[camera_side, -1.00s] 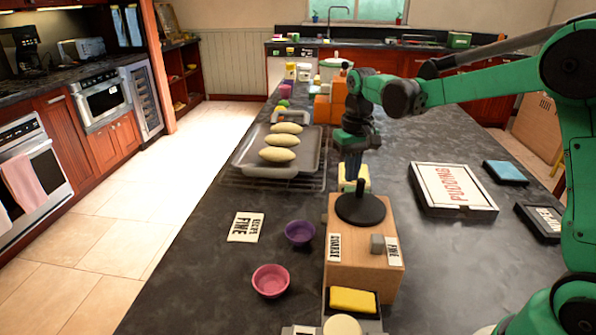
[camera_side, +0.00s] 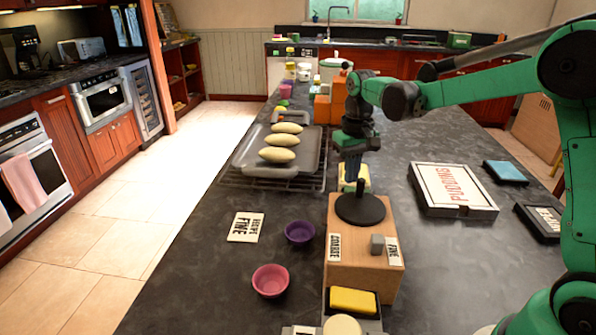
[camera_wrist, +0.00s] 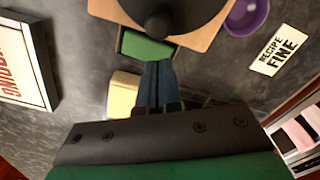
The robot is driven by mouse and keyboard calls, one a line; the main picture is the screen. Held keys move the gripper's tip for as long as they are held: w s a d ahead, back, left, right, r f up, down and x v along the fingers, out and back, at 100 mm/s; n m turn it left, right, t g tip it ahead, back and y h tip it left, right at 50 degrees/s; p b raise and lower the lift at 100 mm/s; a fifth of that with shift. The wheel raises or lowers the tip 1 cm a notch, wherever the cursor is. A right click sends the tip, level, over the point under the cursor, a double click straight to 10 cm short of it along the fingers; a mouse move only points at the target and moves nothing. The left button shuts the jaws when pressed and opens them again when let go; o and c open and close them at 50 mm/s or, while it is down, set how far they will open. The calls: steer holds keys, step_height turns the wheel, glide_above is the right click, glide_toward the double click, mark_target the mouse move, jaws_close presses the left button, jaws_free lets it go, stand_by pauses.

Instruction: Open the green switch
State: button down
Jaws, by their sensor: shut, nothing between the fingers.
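A wooden box (camera_side: 360,262) with COARSE and FINE labels stands on the counter, with a black round disc and knob (camera_side: 361,208) on top. In the wrist view a green panel (camera_wrist: 146,47) in a dark frame sits at the box edge that faces my gripper. I take it for the green switch; it is hidden behind the box in the side view. My gripper (camera_wrist: 157,68) points down behind the box, its blue-grey fingers together and empty. The fingertips overlap the lower right of the green panel in the wrist view; contact cannot be told.
A yellow block (camera_wrist: 122,96) lies close beside the fingers. A yellow panel (camera_side: 353,300) is at the box's front. Purple (camera_side: 299,233) and pink bowls (camera_side: 270,281) stand left of the box. A tray (camera_side: 246,151) with yellow loaves lies behind; a PUDDING box (camera_side: 452,188) lies right.

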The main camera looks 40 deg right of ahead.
mark_target(350, 191)
steer(key=shift+f, duration=1.05)
stand_by(0.4)
steer(key=shift+r, duration=3.55)
steer(key=shift+s+a+r, duration=0.2)
steer(key=shift+s+a, duration=0.1)
steer(key=s+a+t, duration=0.1)
steer(key=s+a+n+t, duration=0.1)
steer(key=s, duration=0.1)
steer(key=s+a+r+t, duration=0.1)
steer(key=s+a, duration=0.1)
steer(key=shift+s+n+t, duration=0.15)
steer(key=shift+n+t, duration=0.15)
steer(key=s+a+t, duration=0.1)
steer(key=s+a+f+t, duration=0.1)
steer(key=s, duration=0.1)
steer(key=s+a+f+n+t, duration=0.1)
steer(key=shift+s+f, duration=0.1)
steer(key=shift+s, duration=0.15)
steer(key=shift+s+a+f+t, duration=0.1)
steer(key=shift+s+f+t, duration=0.2)
